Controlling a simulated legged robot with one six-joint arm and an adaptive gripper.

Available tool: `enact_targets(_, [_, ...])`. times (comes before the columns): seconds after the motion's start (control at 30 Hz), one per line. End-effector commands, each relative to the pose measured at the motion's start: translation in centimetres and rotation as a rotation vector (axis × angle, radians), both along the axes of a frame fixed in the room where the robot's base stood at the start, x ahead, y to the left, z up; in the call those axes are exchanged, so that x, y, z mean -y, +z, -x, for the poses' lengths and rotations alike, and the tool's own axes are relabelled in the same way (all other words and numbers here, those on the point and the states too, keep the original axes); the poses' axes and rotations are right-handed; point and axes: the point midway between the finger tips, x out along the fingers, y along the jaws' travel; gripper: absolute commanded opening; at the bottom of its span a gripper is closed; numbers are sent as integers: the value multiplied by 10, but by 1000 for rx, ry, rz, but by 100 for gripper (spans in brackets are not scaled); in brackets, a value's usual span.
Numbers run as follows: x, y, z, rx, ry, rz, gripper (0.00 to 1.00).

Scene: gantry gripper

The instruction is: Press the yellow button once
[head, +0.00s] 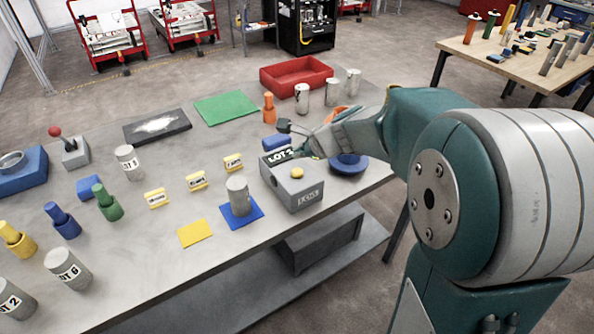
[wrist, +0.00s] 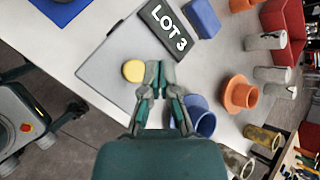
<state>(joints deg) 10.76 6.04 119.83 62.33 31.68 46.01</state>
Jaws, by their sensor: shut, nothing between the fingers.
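The yellow button (head: 297,172) is a small round cap on top of a grey box (head: 292,190) at the table's near edge. In the wrist view the yellow button (wrist: 133,71) shows whole on the box top. My gripper (wrist: 158,70) is shut and empty, its fingertips just right of the button in that view. A narrow gap shows between the tips and the button; their height above the box is hard to tell. In the head view my wrist hangs behind the box and the fingertips are partly hidden.
A dark LOT 3 plate (head: 279,156) stands at the box's back edge, with a blue block (head: 276,142) behind it. A blue flanged part (head: 348,163) lies right of the box. A grey cylinder (head: 237,190) on a blue square stands to the left.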

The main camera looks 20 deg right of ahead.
Motion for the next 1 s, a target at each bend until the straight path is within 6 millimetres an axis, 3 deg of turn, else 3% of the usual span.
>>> enact_targets(0.27, [0,21,0,1,0,1,0])
enact_targets(1.0, [0,21,0,0,0,0,0])
